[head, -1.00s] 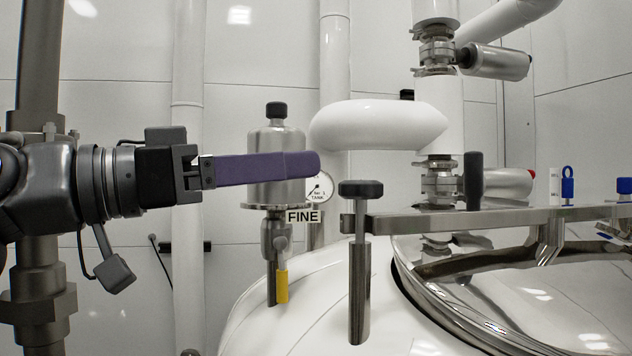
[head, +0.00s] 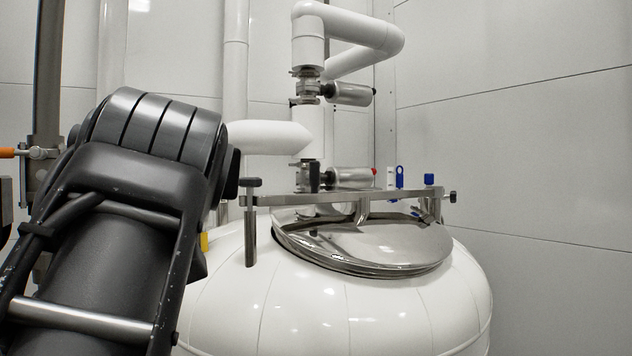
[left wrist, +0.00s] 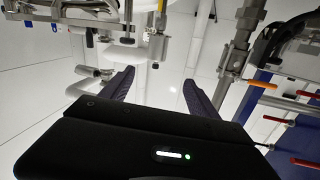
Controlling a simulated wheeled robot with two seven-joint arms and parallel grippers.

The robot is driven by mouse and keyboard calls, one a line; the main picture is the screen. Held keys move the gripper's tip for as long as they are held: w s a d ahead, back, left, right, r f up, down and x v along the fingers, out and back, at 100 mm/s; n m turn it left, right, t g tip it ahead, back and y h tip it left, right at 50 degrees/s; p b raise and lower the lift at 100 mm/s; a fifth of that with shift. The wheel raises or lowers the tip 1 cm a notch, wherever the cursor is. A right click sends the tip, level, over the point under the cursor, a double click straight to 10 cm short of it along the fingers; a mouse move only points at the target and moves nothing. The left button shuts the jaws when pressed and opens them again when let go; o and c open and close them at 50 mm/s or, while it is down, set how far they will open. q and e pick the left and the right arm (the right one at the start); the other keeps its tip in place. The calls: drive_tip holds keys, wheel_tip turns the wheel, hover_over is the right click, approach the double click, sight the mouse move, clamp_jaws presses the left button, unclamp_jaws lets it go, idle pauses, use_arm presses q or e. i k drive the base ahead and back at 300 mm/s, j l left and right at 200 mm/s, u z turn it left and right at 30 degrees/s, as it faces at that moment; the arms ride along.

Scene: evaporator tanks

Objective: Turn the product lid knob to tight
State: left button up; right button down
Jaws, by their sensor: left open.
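A black lid knob (head: 250,182) tops an upright steel post at the left end of the steel bar (head: 340,197) across the tank lid. A smaller dark knob (head: 452,197) is at the bar's right end. The head view does not show which setting either has. My left arm fills the left of the head view and hides its gripper. In the left wrist view my left gripper (left wrist: 159,78) is open, its purple fingers apart with nothing between them. Steel fittings show above the fingers; I cannot tell which one is the lid knob. My right gripper is not in view.
The white tank (head: 340,310) has a shiny round lid (head: 385,245). White pipes and steel valves (head: 350,94) rise behind it. Blue fittings (head: 399,177) stand along the bar. Orange and red handles (left wrist: 285,86) show at the right in the left wrist view.

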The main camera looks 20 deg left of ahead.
sight(250, 183)
drive_tip(key=i+j, duration=0.9)
